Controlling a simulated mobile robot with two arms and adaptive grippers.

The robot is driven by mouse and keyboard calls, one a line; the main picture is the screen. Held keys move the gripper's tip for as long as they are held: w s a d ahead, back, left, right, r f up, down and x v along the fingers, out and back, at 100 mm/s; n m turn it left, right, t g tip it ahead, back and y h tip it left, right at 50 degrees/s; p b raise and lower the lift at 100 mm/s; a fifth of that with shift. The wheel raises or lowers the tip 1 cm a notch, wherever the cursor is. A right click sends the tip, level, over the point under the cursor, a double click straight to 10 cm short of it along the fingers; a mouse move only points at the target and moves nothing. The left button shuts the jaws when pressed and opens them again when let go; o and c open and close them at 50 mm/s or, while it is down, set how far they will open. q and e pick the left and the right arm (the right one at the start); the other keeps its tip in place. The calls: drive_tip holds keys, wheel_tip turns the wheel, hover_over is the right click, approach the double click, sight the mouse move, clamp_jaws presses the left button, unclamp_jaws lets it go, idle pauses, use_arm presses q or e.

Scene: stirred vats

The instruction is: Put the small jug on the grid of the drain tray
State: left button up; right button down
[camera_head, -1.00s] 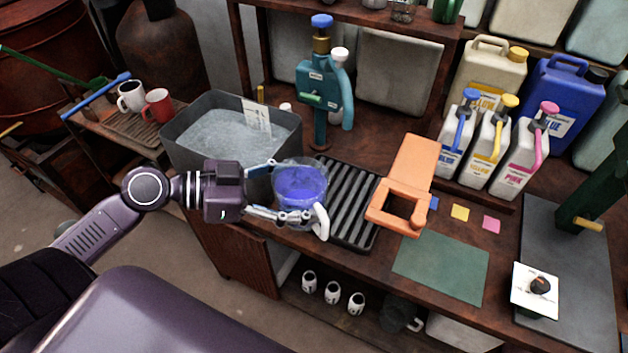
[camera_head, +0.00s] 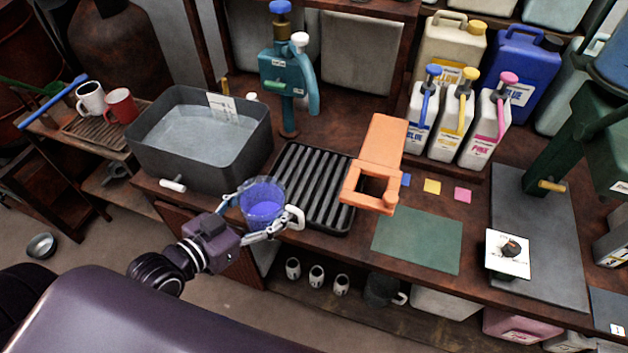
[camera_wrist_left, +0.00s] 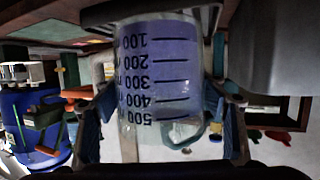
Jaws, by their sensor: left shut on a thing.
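The small jug (camera_head: 262,203) is clear, with blue liquid and a pale handle on its right. My left gripper (camera_head: 266,219) is shut on it, one finger on each side. In the left wrist view the jug (camera_wrist_left: 160,75) fills the middle between the fingers, its printed scale upside down. The drain tray (camera_head: 350,213) is dark with a ribbed grid and lies on the counter, just right of the jug. The jug looks upright at the tray's left front side. I cannot tell whether its base touches anything. My right gripper is not in view.
A grey basin of water (camera_head: 255,150) stands left behind the jug. An orange stand (camera_head: 384,150) borders the tray's right side. A teal pump (camera_head: 288,75) rises behind the tray. The tray's grid is bare. A green mat (camera_head: 418,240) lies farther right.

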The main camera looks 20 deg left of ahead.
use_arm(q)
drive_tip(key=shift+s+d, duration=0.15)
drive_tip(key=shift+y, duration=0.4)
drive_tip(key=shift+w+d+r, duration=0.1)
drive_tip(key=shift+w+d, duration=0.05)
drive_tip(key=shift+w, duration=0.2)
drive_tip(key=shift+w+r+p+x, duration=0.1)
drive_tip(key=shift+r+p+x, duration=0.25)
drive_tip(key=shift+x, duration=2.55)
drive_tip(key=shift+w+r+p+x, duration=0.15)
drive_tip(key=shift+p+x, duration=0.35)
drive_tip(key=shift+x, duration=2.45)
drive_tip(key=shift+r+p+x, duration=0.3)
drive_tip(key=shift+p+x, duration=0.1)
drive_tip(key=shift+x, duration=2.5)
drive_tip(key=shift+d, duration=0.15)
drive_tip(key=o, duration=1.4)
drive_tip(key=shift+f, duration=0.1)
drive_tip(key=shift+c, duration=0.2)
